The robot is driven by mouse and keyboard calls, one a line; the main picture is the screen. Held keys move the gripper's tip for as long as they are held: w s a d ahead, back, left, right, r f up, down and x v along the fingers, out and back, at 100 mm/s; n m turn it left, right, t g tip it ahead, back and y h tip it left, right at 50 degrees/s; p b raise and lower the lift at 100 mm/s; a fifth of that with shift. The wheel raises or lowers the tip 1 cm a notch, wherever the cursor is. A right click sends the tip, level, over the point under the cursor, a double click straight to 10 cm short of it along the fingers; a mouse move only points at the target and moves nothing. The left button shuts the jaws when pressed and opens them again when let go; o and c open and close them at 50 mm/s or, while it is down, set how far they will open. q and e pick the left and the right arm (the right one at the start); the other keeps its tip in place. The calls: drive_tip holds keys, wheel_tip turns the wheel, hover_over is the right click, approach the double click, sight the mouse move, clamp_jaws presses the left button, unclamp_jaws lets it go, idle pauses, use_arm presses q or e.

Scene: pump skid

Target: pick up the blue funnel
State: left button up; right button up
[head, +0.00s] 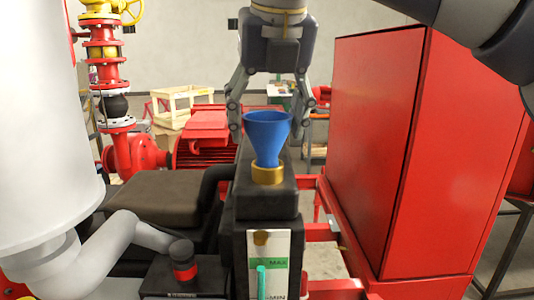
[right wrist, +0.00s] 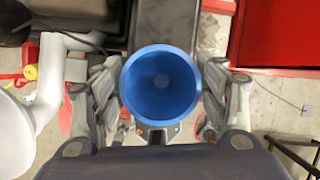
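The blue funnel (head: 267,136) stands upright with its narrow end in the brass neck (head: 267,174) on top of a black tank (head: 266,203). My right gripper (head: 267,130) points down over it, fingers spread, one on each side of the funnel's rim. In the right wrist view the funnel (right wrist: 160,85) is seen from above, its round mouth between the open fingers (right wrist: 160,104). Small gaps seem to show between the fingers and the rim; contact is hard to tell. My left gripper is not in view.
A tall red cabinet (head: 375,140) stands close on the right. A large white cylinder (head: 40,120) and a light grey pipe (head: 125,235) are on the left. A red motor (head: 205,140) and red pump piping (head: 118,130) are behind. A red-and-black cap (head: 182,258) sits at the front.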

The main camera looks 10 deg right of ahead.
drive_tip(key=c, duration=0.6)
drive_tip(key=shift+r, duration=0.85)
drive_tip(key=shift+r+b, duration=0.35)
drive_tip(key=shift+r, duration=0.55)
drive_tip(key=s+a+b, duration=0.1)
drive_tip(key=s+a, duration=0.1)
drive_tip(key=s, duration=0.3)
drive_tip(key=s+a+r+b, duration=0.1)
drive_tip(key=s+a+b, duration=0.1)
drive_tip(key=s, duration=0.3)
drive_tip(key=s+a+b, duration=0.1)
drive_tip(key=s+a, duration=0.1)
drive_tip(key=s, duration=0.2)
drive_tip(key=shift+s+a+r+b, duration=0.1)
drive_tip(key=shift+s+r+b, duration=0.15)
drive_tip(key=shift+s+b, duration=0.15)
